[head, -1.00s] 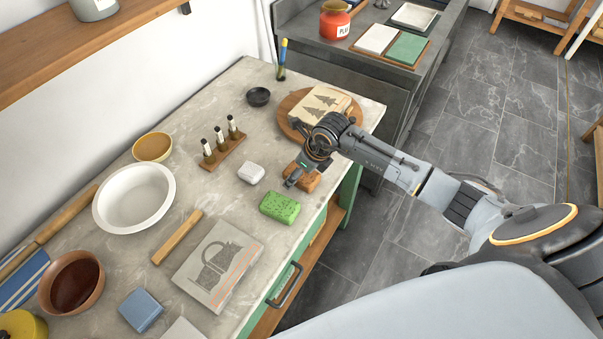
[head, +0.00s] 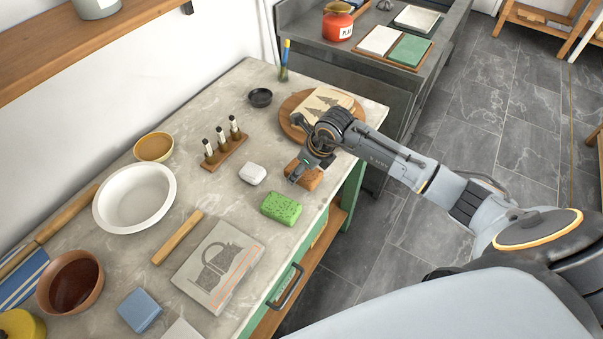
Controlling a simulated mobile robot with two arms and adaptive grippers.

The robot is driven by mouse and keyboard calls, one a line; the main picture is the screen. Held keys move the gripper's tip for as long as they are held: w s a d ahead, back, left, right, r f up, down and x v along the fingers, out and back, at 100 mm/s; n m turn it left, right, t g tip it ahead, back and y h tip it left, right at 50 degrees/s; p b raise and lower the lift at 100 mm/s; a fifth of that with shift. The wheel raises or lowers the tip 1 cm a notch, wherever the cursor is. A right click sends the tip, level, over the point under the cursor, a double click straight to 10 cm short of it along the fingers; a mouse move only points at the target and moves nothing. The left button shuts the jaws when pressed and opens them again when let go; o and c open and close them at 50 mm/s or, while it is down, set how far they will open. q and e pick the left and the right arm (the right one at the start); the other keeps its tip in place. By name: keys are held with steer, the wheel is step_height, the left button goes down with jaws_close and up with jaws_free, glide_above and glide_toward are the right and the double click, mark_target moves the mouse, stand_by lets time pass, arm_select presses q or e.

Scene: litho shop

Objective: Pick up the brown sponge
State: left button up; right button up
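The brown sponge (head: 312,180) lies near the right edge of the marble-topped table, just beyond a green sponge (head: 281,208). My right gripper (head: 300,174) is down at the brown sponge, with one fingertip by its left end and the wrist above it. The gripper covers part of the sponge, and the other finger is hard to make out. I cannot tell whether the fingers are closed on it. My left gripper is not in view.
A white block (head: 252,173) lies left of the green sponge. A round wooden board (head: 290,104) with a carved block (head: 322,104) is behind my gripper.

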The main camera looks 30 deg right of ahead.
steer(key=shift+w+r+b, duration=0.1)
steer(key=shift+r+b, duration=0.4)
steer(key=shift+r, duration=0.2)
steer(key=s+r, duration=0.1)
steer(key=s+r+b, duration=0.1)
steer(key=s+r, duration=0.1)
steer(key=s+a+r, duration=0.1)
steer(key=r, duration=0.1)
steer(key=shift+s+r, duration=0.2)
steer(key=shift+s, duration=0.1)
steer(key=s+a+r+b, duration=0.2)
steer(key=s+r+b, duration=0.1)
steer(key=s, duration=0.6)
steer(key=shift+s+r, duration=0.15)
steer(key=shift+r, duration=0.7)
steer(key=o, duration=0.4)
steer(key=c, duration=0.4)
steer(key=shift+c, duration=0.2)
